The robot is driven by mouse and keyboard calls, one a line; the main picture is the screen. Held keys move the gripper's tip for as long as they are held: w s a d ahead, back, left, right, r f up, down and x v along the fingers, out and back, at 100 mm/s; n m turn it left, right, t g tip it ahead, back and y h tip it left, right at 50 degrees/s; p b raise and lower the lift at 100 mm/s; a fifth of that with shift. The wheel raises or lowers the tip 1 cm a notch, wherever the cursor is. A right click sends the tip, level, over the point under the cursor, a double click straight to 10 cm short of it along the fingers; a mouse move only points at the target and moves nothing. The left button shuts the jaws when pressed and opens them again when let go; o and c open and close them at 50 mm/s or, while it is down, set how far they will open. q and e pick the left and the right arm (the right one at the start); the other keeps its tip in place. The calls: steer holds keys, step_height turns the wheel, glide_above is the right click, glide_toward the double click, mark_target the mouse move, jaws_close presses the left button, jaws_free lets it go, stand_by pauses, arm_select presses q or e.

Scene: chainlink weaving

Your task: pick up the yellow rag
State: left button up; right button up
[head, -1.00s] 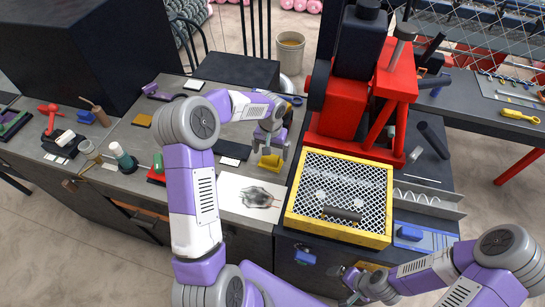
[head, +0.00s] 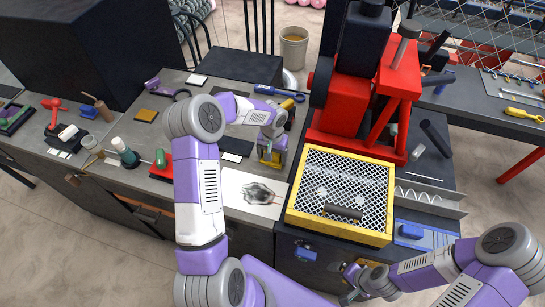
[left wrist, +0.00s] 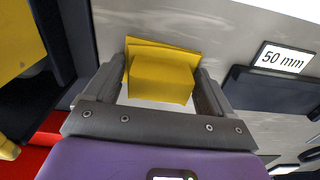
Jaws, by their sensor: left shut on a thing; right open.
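The yellow rag (left wrist: 163,75) is a folded block between the two fingers of my left gripper (left wrist: 163,92) in the left wrist view. The fingers press against its left and right sides. In the head view my left gripper (head: 270,152) is over the grey bench, and the rag (head: 269,156) shows only in part between the fingers. I cannot tell whether the rag touches the bench. My right gripper (head: 352,285) is open and empty at the bottom of the head view, in front of the dark cabinet.
A white sheet with a dark smudge (head: 232,192) lies just in front of my left gripper. A yellow-framed mesh tray (head: 290,215) and a red press (head: 330,120) stand to the right. A blue-handled tool (head: 275,91) lies behind. A black plate (head: 237,146) lies to the left.

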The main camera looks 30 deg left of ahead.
arm_select(q)
steer(key=shift+r, duration=0.1)
step_height(320, 180, up, 10)
steer(key=shift+f, duration=0.1)
stand_by(0.3)
